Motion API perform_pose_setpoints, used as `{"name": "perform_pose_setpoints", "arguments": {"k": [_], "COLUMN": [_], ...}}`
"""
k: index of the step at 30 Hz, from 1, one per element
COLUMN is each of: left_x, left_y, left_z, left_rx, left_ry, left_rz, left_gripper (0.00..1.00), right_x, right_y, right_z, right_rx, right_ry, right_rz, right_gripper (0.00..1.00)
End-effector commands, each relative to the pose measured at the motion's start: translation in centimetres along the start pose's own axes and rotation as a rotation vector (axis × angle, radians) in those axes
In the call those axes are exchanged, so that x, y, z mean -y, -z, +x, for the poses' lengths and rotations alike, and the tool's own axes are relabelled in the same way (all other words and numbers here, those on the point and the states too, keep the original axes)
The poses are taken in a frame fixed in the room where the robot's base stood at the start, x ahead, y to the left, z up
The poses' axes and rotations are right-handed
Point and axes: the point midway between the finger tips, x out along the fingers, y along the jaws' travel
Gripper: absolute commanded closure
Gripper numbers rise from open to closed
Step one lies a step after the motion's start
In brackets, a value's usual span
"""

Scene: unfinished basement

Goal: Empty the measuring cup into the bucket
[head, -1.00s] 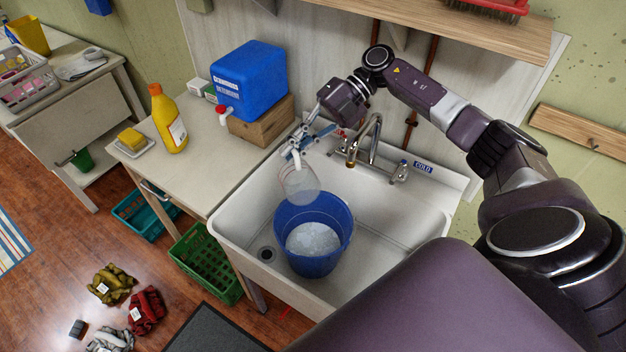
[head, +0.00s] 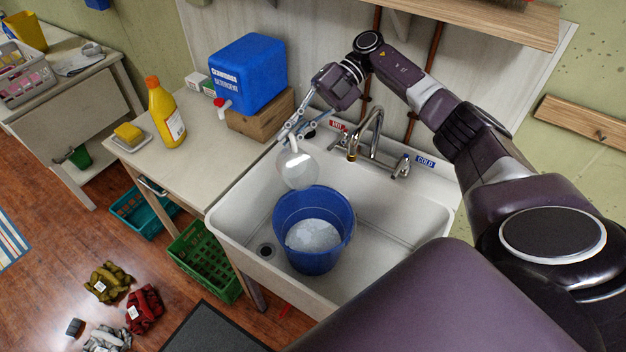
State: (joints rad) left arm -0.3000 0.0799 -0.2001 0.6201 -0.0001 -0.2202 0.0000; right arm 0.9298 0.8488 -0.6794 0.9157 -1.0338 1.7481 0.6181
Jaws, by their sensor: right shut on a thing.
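The clear measuring cup (head: 298,170) is held above the back left rim of the blue bucket (head: 312,262). It looks tilted, with its round side toward the camera; I cannot tell whether anything is left in it. The bucket stands upright in the white sink and has whitish, foamy-looking contents. My right gripper (head: 293,134) is shut on the measuring cup at its upper end, with its arm reaching in from the right. My left gripper is not in view.
The sink (head: 400,225) has a faucet (head: 367,135) at its back, close to my right gripper. Left of it, a counter (head: 200,165) carries a blue detergent container (head: 248,75) on a wooden block, a yellow bottle (head: 166,112) and a sponge. Crates (head: 205,262) stand below.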

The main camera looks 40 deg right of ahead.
Motion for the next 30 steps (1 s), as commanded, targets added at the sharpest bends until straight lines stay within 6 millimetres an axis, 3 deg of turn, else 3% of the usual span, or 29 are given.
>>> {"name": "perform_pose_setpoints", "arguments": {"k": [30], "left_x": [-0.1], "left_y": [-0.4], "left_z": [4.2], "left_rx": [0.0], "left_ry": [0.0], "left_rz": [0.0], "left_gripper": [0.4], "right_x": [-0.3], "right_y": [-1.8], "right_z": [-0.1], "right_rx": [-0.072], "right_ry": [-0.002], "right_rz": [0.106], "right_gripper": [1.0]}}
